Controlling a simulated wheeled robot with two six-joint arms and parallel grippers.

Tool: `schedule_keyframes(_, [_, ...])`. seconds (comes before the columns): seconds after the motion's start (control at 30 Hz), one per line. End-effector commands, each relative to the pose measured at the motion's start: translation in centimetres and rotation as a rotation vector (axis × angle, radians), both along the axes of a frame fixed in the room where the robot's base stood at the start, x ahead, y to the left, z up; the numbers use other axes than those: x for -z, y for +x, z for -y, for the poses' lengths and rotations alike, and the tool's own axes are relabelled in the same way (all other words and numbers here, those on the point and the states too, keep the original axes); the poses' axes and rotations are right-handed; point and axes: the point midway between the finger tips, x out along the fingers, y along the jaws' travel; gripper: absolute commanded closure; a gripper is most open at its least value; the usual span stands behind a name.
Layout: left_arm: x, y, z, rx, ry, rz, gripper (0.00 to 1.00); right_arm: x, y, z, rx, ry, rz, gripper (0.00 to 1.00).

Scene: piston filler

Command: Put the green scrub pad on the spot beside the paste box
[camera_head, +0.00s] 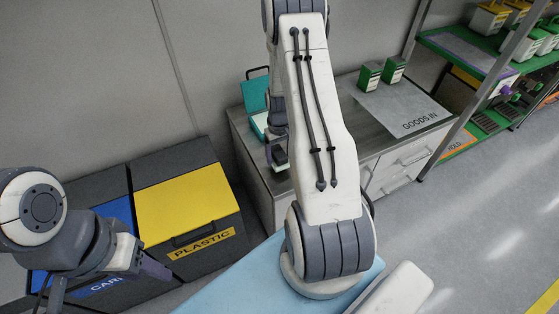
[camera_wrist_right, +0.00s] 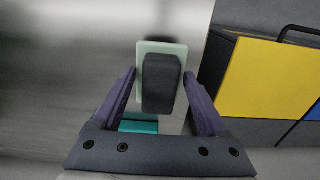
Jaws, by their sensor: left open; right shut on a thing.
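My right gripper (camera_wrist_right: 160,95) is shut on a scrub pad (camera_wrist_right: 162,83), a dark grey block with a pale green face. In the head view the right gripper (camera_head: 273,152) hangs at the front edge of the grey counter, partly hidden by my arm, with the pad (camera_head: 281,167) at its tip. A teal open box (camera_head: 254,95) stands on the counter behind it; I cannot tell whether it is the paste box. Its teal also shows between the fingers in the wrist view (camera_wrist_right: 138,126). The spot is not identifiable. My left gripper (camera_head: 152,266) is open and empty at lower left.
A yellow-lidded plastic bin (camera_head: 185,200) and a blue-lidded bin (camera_head: 118,210) stand left of the counter. Two green-and-white boxes (camera_head: 381,73) stand by a grey GOODS IN mat (camera_head: 410,115) at the counter's right. Green shelving (camera_head: 470,55) is at far right.

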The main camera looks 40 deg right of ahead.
Motion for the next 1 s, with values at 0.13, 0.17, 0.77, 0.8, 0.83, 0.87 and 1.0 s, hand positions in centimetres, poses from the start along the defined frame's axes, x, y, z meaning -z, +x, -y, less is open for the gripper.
schedule_keyframes(0.13, [0.2,0.0,0.0,0.000,0.000,0.000,0.50,2.5,-0.1,0.0,0.000,0.002,-0.004,0.84])
schedule_keyframes(0.17, [0.2,0.0,0.0,0.000,0.000,0.000,0.50,2.8,-0.1,0.0,0.000,0.002,-0.004,0.84])
schedule_keyframes(0.77, [0.4,0.0,0.0,0.000,0.000,0.000,0.50,3.6,-0.1,0.0,0.000,0.000,-0.001,0.00])
schedule_keyframes(0.8, [0.4,0.0,0.0,0.000,0.000,0.000,0.50,3.6,-0.1,0.0,0.000,0.000,-0.001,0.00])
schedule_keyframes(0.83, [0.4,0.0,0.0,0.000,0.000,0.000,0.50,3.6,-0.1,0.0,0.000,0.000,-0.001,0.00])
schedule_keyframes(0.87, [0.4,0.0,0.0,0.000,0.000,0.000,0.50,3.6,-0.1,0.0,0.000,0.000,-0.001,0.00])
schedule_keyframes(1.0, [0.1,0.0,0.0,0.000,0.000,0.000,0.50,3.2,-0.1,0.0,0.000,0.000,0.000,0.00])
